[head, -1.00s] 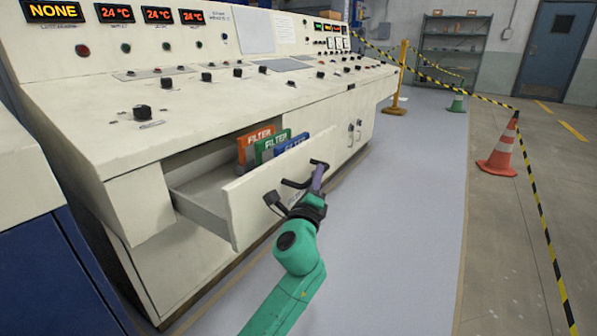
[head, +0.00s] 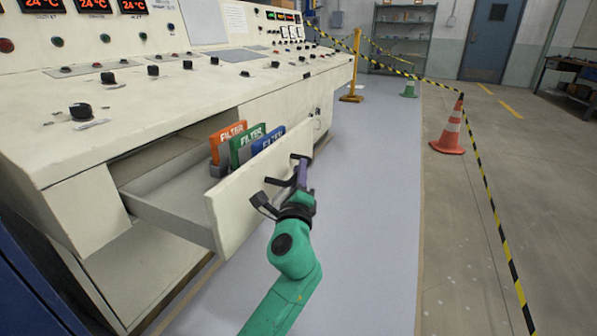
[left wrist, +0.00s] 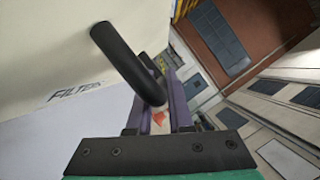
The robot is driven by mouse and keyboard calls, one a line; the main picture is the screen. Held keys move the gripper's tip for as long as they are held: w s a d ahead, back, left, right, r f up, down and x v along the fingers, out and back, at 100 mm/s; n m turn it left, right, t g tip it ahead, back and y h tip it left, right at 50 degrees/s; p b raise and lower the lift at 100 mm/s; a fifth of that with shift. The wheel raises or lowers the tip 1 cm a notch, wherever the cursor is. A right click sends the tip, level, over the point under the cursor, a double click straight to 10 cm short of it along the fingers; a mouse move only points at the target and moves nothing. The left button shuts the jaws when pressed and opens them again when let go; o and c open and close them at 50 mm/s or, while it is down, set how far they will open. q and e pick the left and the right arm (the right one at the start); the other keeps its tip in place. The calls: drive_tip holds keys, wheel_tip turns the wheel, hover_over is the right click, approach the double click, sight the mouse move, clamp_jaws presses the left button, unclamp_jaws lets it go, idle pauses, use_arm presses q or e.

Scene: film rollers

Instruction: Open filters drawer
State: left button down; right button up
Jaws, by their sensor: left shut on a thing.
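The filters drawer (head: 232,208) is pulled out of the cream console in the head view. Inside it stand an orange filter box (head: 228,140), a green one (head: 246,146) and a blue one (head: 268,142). My left gripper (head: 301,172) is at the drawer's front, shut on its black handle (head: 272,181). In the left wrist view the handle (left wrist: 125,60) runs between the purple fingers (left wrist: 158,105), and lettering (left wrist: 76,91) reading "FILTER" shows on the drawer front. My right gripper is not in view.
The cream console (head: 180,95) with knobs and displays fills the left side. A traffic cone (head: 450,130) and striped barrier tape (head: 485,185) stand to the right. The pale floor strip (head: 370,200) beside the drawer is clear.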

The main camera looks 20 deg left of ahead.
use_arm(q)
drive_tip(key=c, duration=0.9)
unclamp_jaws()
drive_tip(key=shift+f, duration=0.1)
drive_tip(key=shift+o, duration=0.3)
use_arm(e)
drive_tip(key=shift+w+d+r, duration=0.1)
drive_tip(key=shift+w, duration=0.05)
use_arm(q)
drive_tip(key=v, duration=1.4)
drive_tip(key=shift+s, duration=0.25)
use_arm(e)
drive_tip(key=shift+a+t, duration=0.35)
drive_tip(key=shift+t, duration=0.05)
use_arm(q)
drive_tip(key=shift+f, duration=0.1)
